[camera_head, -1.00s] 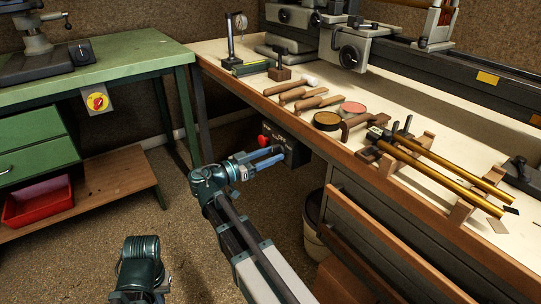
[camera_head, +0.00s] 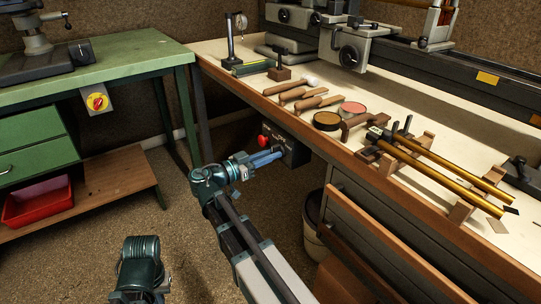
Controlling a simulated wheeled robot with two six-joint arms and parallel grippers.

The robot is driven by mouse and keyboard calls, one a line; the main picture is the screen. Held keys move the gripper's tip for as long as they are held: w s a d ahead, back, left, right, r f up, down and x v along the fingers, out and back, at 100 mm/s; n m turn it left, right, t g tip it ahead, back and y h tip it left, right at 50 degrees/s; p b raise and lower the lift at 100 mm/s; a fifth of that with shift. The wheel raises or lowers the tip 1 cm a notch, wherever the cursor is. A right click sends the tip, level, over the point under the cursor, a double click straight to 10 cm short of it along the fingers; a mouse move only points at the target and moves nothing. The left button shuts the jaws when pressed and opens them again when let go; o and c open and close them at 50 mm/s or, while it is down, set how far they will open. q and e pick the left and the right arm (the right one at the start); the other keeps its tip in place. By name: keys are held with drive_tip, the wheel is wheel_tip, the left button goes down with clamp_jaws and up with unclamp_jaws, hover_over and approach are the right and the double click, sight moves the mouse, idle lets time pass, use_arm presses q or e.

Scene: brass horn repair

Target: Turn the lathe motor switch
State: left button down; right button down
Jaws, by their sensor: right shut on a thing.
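The lathe motor switch box (camera_head: 296,152) is a dark box under the front edge of the wooden bench. A red button (camera_head: 263,140) shows at its left end. My right gripper (camera_head: 279,154) reaches the box's front face from the left. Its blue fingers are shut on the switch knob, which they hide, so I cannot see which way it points. My left gripper is out of view; only a teal part of my left arm shows at the bottom left.
The bench top (camera_head: 224,48) overhangs the switch box and carries tools, tins and brass tubes (camera_head: 440,172). A drawer cabinet (camera_head: 375,235) and a bin (camera_head: 314,210) stand right of my right arm. The green bench (camera_head: 130,62) has its own red-yellow switch (camera_head: 97,102). Floor between is clear.

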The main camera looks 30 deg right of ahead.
drive_tip(key=shift+n, duration=3.9)
drive_tip(key=c, duration=0.8)
unclamp_jaws()
drive_tip(key=shift+c, duration=0.2)
drive_tip(key=s+a, duration=0.1)
drive_tip(key=a, duration=1.2)
drive_tip(key=shift+a, duration=0.4)
